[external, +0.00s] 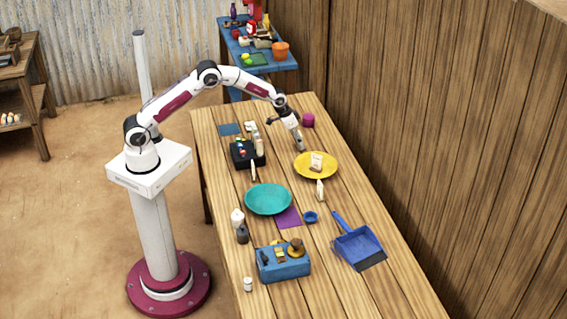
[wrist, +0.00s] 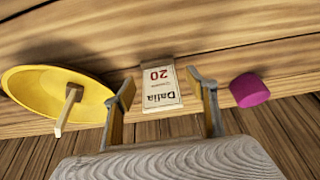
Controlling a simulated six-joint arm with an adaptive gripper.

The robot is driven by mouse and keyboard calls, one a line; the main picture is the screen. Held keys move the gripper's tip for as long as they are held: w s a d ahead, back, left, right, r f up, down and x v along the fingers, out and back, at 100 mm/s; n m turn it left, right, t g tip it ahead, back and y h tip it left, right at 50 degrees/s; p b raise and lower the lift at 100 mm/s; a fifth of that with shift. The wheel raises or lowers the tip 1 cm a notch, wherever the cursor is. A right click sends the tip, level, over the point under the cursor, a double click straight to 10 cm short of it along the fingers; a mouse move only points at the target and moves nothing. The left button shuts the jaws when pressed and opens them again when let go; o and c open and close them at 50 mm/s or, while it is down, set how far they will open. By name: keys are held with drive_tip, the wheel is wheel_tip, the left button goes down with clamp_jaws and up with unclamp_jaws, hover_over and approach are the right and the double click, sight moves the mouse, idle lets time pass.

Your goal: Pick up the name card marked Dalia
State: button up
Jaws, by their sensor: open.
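My gripper is open, with a finger on each side of the card in the picture and gaps to both. I cannot tell how far the card is beyond the fingertips. In the external view my gripper (external: 299,146) is low over the table behind the yellow plate, and I cannot make out the Dalia card there.
The yellow plate (wrist: 22,82) holds an upright pale piece (wrist: 68,110), left of my gripper in the wrist view. A magenta cylinder (wrist: 249,90) stands to the right. Nearer on the table (external: 397,290) are a teal plate (external: 268,199), a blue box (external: 285,267) and a dustpan (external: 357,246).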

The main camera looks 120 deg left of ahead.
drive_tip(key=shift+x, duration=0.85)
drive_tip(key=c, duration=1.2)
